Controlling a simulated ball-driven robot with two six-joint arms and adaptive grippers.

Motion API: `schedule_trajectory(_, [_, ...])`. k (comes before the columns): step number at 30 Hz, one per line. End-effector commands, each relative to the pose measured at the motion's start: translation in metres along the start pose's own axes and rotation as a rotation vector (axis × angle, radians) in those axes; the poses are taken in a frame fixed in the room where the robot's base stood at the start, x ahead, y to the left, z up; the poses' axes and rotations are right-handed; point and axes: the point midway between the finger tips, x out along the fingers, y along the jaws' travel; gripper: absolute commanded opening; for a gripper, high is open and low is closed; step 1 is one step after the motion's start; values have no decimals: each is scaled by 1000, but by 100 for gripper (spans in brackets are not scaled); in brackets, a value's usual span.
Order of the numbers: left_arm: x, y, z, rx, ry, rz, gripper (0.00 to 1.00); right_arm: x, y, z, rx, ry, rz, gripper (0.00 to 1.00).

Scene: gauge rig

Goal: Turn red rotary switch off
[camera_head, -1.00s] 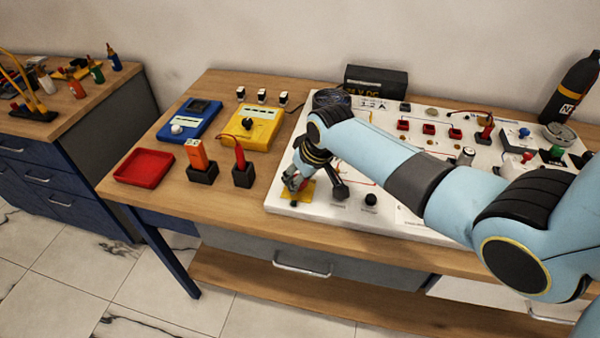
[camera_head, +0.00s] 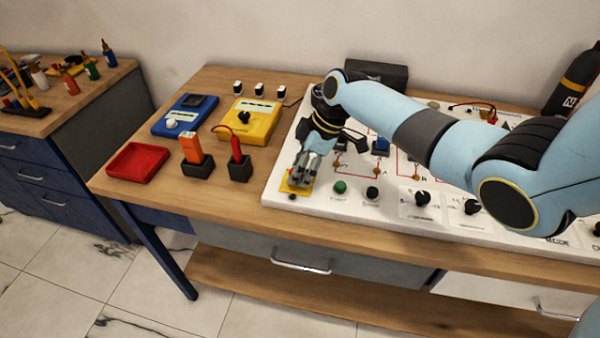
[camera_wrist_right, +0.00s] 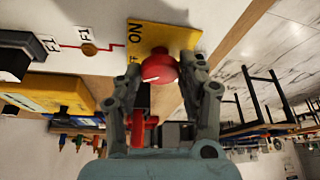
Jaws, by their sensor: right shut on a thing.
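The red rotary switch (camera_wrist_right: 159,67) sits on a yellow plate (camera_wrist_right: 172,36) marked "ON" in the right wrist view. In the head view the yellow plate (camera_head: 288,188) lies at the front left corner of the white board, and the gripper hides the knob. My right gripper (camera_wrist_right: 160,78) is shut on the red knob, with one finger on each side of it. In the head view my right gripper (camera_head: 301,180) reaches down onto the plate from behind. My left gripper is not in view.
The white board (camera_head: 283,199) carries several knobs, including a green one (camera_head: 340,187) and a black one (camera_head: 372,193) close by. Left of it stand a red probe holder (camera_head: 239,168), an orange tool holder (camera_head: 196,165), and a red tray (camera_head: 136,162).

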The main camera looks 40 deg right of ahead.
Motion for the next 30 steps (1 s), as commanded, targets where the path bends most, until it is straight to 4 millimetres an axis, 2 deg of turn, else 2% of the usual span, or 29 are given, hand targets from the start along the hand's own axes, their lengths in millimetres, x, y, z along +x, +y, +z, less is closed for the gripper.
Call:
schedule_trajectory(10, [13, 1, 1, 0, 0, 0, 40, 1, 1, 0, -134, -1, -54, 8])
schedule_trajectory(27, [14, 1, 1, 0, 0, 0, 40, 0, 1, 0, -160, -2, -65, 8])
schedule_trajectory(28, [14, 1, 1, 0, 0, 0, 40, 0, 1, 0, -159, -2, -65, 44])
schedule_trajectory(30, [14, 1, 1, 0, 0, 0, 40, 0, 1, 0, -159, -1, -65, 53])
